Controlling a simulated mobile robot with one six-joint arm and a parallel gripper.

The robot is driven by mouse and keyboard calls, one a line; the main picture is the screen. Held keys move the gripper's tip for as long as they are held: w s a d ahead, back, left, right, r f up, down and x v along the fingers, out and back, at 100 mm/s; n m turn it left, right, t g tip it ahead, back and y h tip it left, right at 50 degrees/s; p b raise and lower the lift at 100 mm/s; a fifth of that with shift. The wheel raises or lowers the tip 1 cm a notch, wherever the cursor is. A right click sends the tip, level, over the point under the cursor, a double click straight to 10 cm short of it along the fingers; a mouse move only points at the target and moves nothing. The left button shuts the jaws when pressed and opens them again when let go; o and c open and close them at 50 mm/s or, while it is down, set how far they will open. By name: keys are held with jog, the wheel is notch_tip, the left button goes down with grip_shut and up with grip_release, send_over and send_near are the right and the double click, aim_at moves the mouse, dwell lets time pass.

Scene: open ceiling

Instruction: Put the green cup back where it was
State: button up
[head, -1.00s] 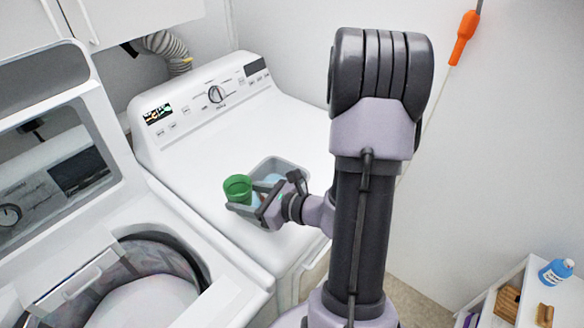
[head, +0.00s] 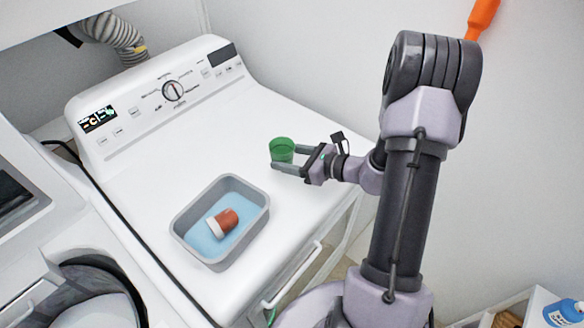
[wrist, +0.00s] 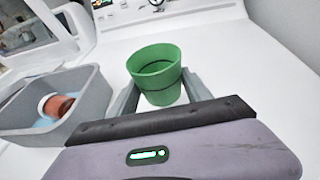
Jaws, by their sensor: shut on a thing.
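The green cup (head: 281,149) is upright between the fingers of my gripper (head: 287,163), over the right part of the white dryer top. In the wrist view the cup (wrist: 155,70) shows its open rim, and the fingers of my gripper (wrist: 160,95) close on both its sides. I cannot tell whether the cup's base touches the dryer top.
A grey tub (head: 187,212) with a blue bottom stands on the dryer (head: 150,190), left of and nearer than the cup. A red-brown and white item (head: 223,222) lies in it. The dryer top around the cup is clear. An open washer (head: 70,285) is at left.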

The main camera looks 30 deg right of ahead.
notch_tip(320, 180, down, 4)
jog(key=shift+f+b, duration=0.1)
jog(key=shift+b, duration=0.5)
jog(key=shift+r, duration=0.2)
jog(key=shift+f, duration=0.1)
jog(key=o, duration=1.5)
jog(key=shift+c, duration=0.2)
